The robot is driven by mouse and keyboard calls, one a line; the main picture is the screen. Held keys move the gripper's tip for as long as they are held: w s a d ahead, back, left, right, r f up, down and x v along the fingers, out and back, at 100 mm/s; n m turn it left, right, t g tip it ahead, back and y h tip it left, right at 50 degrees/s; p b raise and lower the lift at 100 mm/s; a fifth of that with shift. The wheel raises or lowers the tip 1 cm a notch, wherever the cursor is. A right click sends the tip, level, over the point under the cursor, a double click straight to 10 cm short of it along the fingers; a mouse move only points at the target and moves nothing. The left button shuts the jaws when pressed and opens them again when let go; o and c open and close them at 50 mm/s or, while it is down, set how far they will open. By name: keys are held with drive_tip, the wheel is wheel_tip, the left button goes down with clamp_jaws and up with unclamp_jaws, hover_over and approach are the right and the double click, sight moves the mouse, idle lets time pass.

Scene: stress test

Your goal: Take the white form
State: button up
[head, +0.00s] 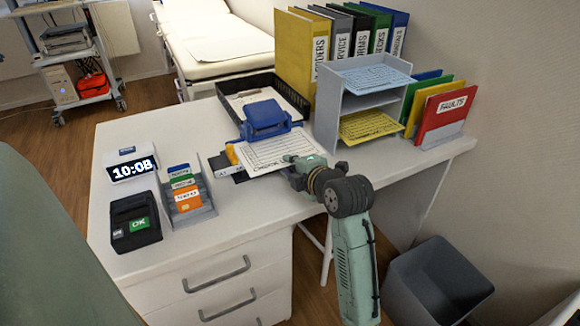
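The white form (268,151), a printed sheet with a grid and a large word along its near edge, lies at the middle of the desk. Its far edge is at a blue device (265,117), which looks like a hole punch; I cannot tell whether the sheet is inside it. My gripper (292,159) is over the form's near right corner, which it partly hides. The fingers are small and partly hidden, so I cannot tell whether they are open, shut or holding the sheet.
A grey shelf organizer (331,112) holds a blue form (375,78) and a yellow form (366,125). A black tray (292,99) with white paper stands behind. A clock (132,168), card holder (199,205) and black terminal (135,222) stand left. A grey bin (440,280) is on the floor.

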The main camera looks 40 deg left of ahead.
clamp_jaws()
idle(0.7)
drive_tip(key=shift+s+d+r+b, duration=0.1)
drive_tip(key=shift+s+d+b, duration=0.2)
drive_tip(key=shift+d, duration=0.45)
drive_tip(key=shift+s+d+f+b, duration=0.1)
drive_tip(key=shift+s+d+b, duration=0.2)
drive_tip(key=shift+d, duration=0.4)
drive_tip(key=shift+s+d+r+b, duration=0.1)
drive_tip(key=shift+s+d+b, duration=0.2)
drive_tip(key=shift+d, duration=0.45)
drive_tip(key=f+b+v, duration=0.2)
drive_tip(key=b+v, duration=0.5)
drive_tip(key=v, duration=0.4)
drive_tip(key=shift+s+d, duration=0.25)
drive_tip(key=shift+d, duration=0.25)
